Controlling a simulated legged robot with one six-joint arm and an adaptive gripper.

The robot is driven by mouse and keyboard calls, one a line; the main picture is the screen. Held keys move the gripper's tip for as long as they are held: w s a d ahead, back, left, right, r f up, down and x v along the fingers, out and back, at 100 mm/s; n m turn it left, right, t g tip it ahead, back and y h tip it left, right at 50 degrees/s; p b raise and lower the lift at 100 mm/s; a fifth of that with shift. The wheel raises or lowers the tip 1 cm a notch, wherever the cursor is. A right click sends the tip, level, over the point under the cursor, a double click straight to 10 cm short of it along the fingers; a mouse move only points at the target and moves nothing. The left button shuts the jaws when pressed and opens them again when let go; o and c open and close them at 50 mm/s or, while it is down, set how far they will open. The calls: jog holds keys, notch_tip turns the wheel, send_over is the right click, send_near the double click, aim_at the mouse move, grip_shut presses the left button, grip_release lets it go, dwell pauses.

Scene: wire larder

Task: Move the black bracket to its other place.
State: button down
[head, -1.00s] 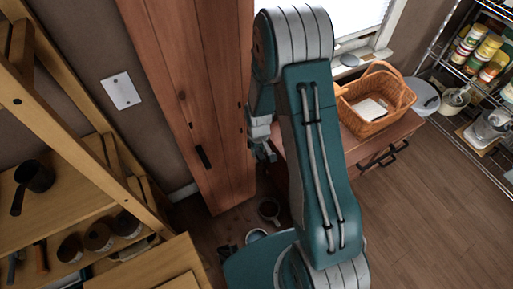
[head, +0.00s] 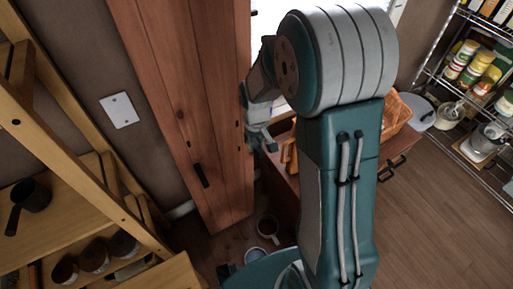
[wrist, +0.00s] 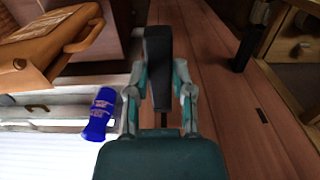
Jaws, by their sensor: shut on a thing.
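My gripper (wrist: 160,92) is shut on the black bracket (wrist: 159,50) in the wrist view. In the head view, my gripper (head: 262,138) is small and partly behind my arm, at the right edge of the tall reddish plank panel (head: 185,90). The bracket cannot be made out there. A black bar (head: 200,175) is fixed low on the panel; a dark piece stands out from the planks in the wrist view (wrist: 245,50). A small dark slot (head: 180,113) sits higher.
A blue bottle (wrist: 100,115) is by the window. A wooden rack (head: 75,150) is at left, wire shelves (head: 470,95) at right.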

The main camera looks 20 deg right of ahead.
jog(key=shift+w+a, duration=0.25)
jog(key=shift+w, duration=1.05)
jog(key=shift+w+a, duration=0.25)
jog(key=shift+w, duration=1.05)
jog(key=shift+w+a, duration=0.1)
jog(key=shift+w, duration=0.5)
jog(key=shift+c, duration=2.1)
grip_release()
jog(key=shift+r, duration=0.1)
notch_tip(320, 180, up, 12)
jog(key=s+r+m+t, duration=0.1)
jog(key=s+r+t, duration=0.2)
jog(key=s+r, duration=0.75)
jog(key=s+m+t, duration=0.1)
jog(key=s+t, duration=0.1)
jog(key=s, duration=1.2)
jog(key=shift+s+f+t, duration=0.3)
jog(key=shift+f, duration=0.05)
